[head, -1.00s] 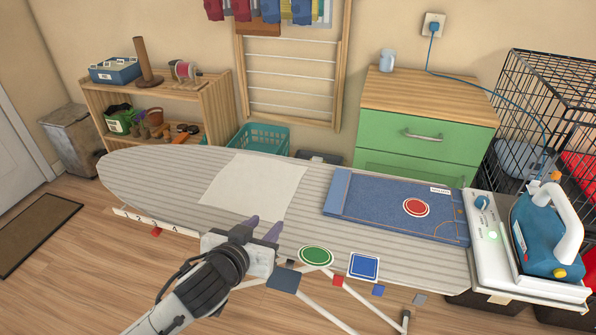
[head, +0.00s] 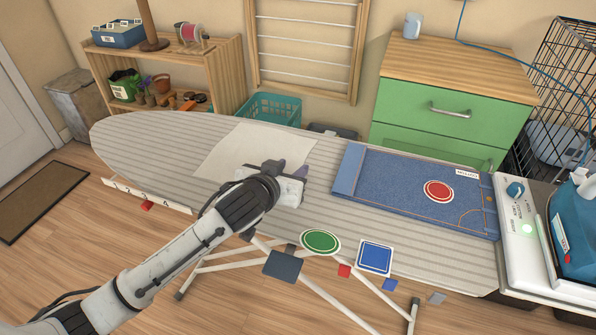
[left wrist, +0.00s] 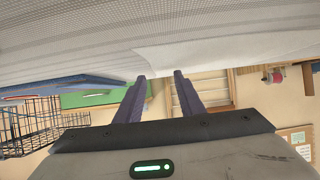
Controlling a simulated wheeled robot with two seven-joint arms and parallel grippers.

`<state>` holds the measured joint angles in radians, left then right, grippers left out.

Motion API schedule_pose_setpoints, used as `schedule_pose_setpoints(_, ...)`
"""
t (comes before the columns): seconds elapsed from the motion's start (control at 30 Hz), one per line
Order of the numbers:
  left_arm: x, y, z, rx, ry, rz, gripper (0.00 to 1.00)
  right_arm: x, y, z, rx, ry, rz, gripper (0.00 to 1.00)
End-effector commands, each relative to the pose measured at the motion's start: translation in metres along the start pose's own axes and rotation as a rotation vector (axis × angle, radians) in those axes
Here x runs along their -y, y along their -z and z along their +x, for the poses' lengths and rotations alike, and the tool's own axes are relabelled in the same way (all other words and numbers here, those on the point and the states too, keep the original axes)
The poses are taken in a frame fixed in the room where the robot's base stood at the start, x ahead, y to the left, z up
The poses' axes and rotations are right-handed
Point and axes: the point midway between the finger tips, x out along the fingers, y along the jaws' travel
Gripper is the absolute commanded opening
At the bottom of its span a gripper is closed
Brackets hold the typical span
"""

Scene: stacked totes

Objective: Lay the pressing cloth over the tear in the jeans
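The pressing cloth (head: 240,150), a thin white sheet, lies flat on the striped ironing board (head: 140,148), left of the jeans. The folded blue jeans (head: 400,190) lie on the board's right half, with a red round piece (head: 438,191) and a white label on them. I cannot make out the tear. My left gripper (head: 288,168) is over the cloth's right part, hiding its near right corner. In the left wrist view its two fingers (left wrist: 160,76) are apart with nothing clearly between them, and the cloth (left wrist: 220,52) shows close beyond the tips. My right gripper is out of view.
A blue iron (head: 575,225) stands on a white station (head: 525,240) at the board's right end. A green round piece (head: 320,241) and a blue square piece (head: 375,257) are at the board's near edge. A green drawer cabinet (head: 440,110) stands behind.

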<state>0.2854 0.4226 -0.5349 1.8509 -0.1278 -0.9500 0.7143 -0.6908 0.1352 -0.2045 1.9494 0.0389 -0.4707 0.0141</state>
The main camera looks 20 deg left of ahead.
Motion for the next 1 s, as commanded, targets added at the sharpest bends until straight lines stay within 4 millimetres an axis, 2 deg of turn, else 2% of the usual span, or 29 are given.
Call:
schedule_pose_setpoints(0.2, 0.000, 0.002, 0.015, -0.001, 0.000, -0.001, 0.35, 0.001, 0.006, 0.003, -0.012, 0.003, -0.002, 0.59)
schedule_pose_setpoints(0.73, 0.000, 0.001, 0.020, -0.001, 0.001, -0.001, 0.35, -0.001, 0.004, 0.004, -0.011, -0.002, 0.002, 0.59)
schedule_pose_setpoints(1.0, 0.000, 0.000, 0.020, 0.002, 0.000, -0.001, 0.14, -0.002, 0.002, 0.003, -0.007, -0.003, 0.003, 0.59)
